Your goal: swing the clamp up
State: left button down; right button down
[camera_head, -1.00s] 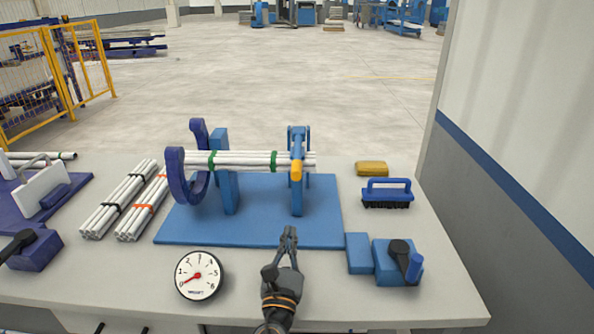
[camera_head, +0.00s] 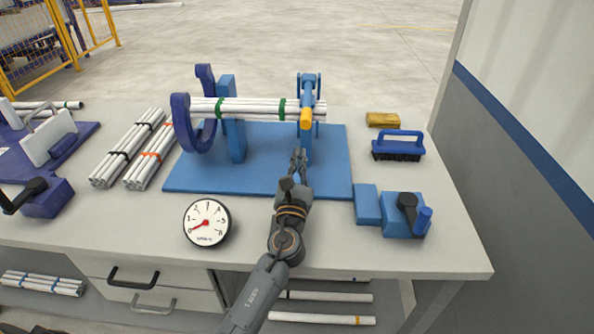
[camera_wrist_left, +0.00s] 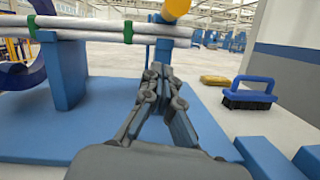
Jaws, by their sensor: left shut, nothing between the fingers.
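A blue clamp arm (camera_head: 308,92) with a yellow end (camera_head: 306,119) lies across a bundle of white pipes (camera_head: 262,107) at the right post of a blue stand. The yellow end points toward me and also shows at the top of the left wrist view (camera_wrist_left: 175,8). Green bands wrap the bundle, which rests on the stand's posts (camera_head: 232,130). My left gripper (camera_head: 298,152) is shut and empty, just below and in front of the yellow end, apart from it. In the left wrist view its fingertips (camera_wrist_left: 158,70) meet below the pipes. My right gripper is not in view.
A purple C-shaped holder (camera_head: 183,125) surrounds the bundle's left end. Two pipe bundles (camera_head: 127,148) lie left of the blue base plate (camera_head: 195,175). A gauge (camera_head: 207,222) sits in front. A brush (camera_head: 398,145), yellow block (camera_head: 383,120) and blue lever unit (camera_head: 405,218) stand at right.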

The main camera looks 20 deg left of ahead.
pick_arm(q)
jog(key=w+r+p, duration=0.1)
jog(key=w+r, duration=0.1)
jog(key=r, duration=0.1)
jog(key=w+r+p, duration=0.1)
jog(key=shift+r+p, duration=0.3)
jog(key=shift+p, duration=0.05)
